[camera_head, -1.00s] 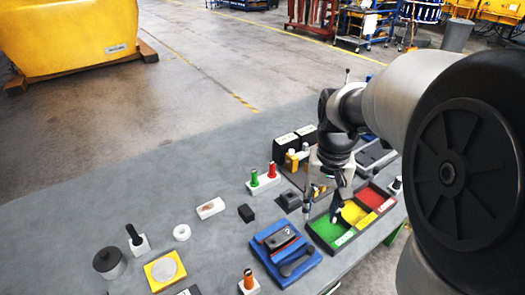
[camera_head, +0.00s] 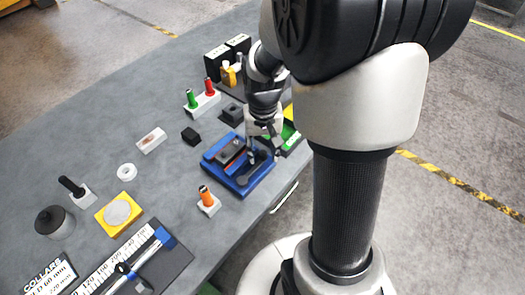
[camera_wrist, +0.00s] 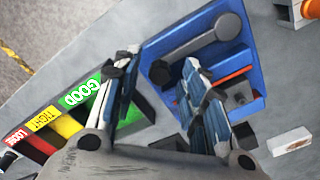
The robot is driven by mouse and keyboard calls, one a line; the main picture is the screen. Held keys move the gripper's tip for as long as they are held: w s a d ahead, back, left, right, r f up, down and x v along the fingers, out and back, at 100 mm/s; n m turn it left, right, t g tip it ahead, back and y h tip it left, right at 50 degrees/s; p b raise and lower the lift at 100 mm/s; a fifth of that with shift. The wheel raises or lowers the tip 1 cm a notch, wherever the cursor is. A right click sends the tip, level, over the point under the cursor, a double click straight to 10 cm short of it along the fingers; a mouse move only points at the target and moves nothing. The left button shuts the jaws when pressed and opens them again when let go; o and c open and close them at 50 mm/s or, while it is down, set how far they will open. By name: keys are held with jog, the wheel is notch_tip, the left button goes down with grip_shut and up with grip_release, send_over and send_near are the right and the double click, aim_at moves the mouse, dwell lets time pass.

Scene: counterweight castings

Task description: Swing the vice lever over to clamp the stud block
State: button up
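The blue vice (camera_head: 243,186) sits on the grey table in the head view; it also shows in the wrist view (camera_wrist: 250,55). Its grey lever (camera_wrist: 199,38) lies flat along one side of the base, with a round dark end near my fingers. A dark block (camera_wrist: 238,96), which looks like the stud block, sits in the vice beside a red-orange strip, partly hidden by my right finger. My gripper (camera_wrist: 160,62) is open above the vice, its fingers apart on either side of the lever's dark end. I cannot tell the height between them.
The sorting tray (camera_wrist: 75,117) with green, yellow and red bins lies beside the vice. An orange-topped stud holder (camera_head: 208,202) stands near the table's front edge. A small black block (camera_head: 191,136) and red and green plugs in a white holder (camera_head: 203,103) stand behind.

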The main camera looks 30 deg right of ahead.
jog(key=shift+f, duration=0.1)
jog(key=shift+c, duration=0.3)
grip_shut()
dwell(0.5)
